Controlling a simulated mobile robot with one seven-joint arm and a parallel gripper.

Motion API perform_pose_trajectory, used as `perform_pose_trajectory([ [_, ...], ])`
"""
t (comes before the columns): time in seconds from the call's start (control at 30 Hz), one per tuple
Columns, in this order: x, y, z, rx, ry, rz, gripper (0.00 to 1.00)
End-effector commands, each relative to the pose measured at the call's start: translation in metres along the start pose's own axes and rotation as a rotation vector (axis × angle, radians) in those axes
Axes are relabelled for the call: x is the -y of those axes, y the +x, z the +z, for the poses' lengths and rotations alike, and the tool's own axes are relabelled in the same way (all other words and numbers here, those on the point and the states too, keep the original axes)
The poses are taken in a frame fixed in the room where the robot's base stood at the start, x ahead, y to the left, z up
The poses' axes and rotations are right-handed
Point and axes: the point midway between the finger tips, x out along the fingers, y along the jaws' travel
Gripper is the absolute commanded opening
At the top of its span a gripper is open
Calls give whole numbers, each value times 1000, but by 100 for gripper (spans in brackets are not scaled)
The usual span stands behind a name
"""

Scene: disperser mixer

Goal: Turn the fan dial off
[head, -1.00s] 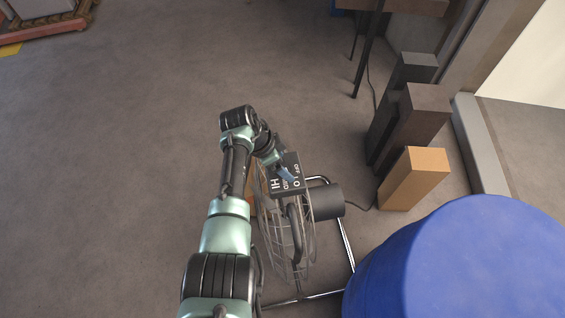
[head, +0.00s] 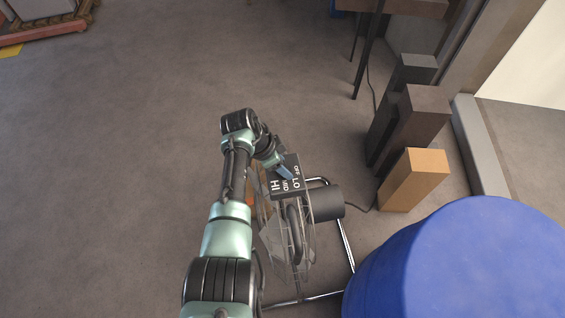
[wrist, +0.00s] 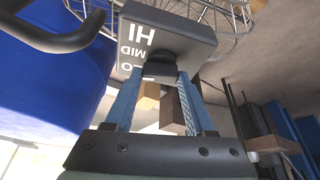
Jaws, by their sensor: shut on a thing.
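The fan (head: 327,202) stands on the floor at the centre of the head view, with a wire cage and a tubular metal stand. Its dark control box (head: 289,188) has white OFF, LO, MID and HI labels, partly covered by my gripper (head: 284,172). In the wrist view, the box (wrist: 178,33) shows HI, MID and part of LO. The blue fingers of my gripper (wrist: 160,75) are closed on the dark fan dial (wrist: 160,69) at the box's edge. I cannot read which label the dial points to.
A large blue barrel (head: 485,255) stands close at the fan's right. An orange-brown block (head: 413,180) and taller dark blocks (head: 410,125) stand beyond it. The fan's cord (head: 363,207) runs toward them. The floor (head: 110,170) at the left is clear.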

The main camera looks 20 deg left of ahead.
Motion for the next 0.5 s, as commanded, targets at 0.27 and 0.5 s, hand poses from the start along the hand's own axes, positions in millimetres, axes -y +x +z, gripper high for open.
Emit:
perform_pose_trajectory([
  [0.27, -3, -2, -2, 0, -147, -59, 0],
  [0.5, -4, -2, -2, -1, -350, -144, 0],
])
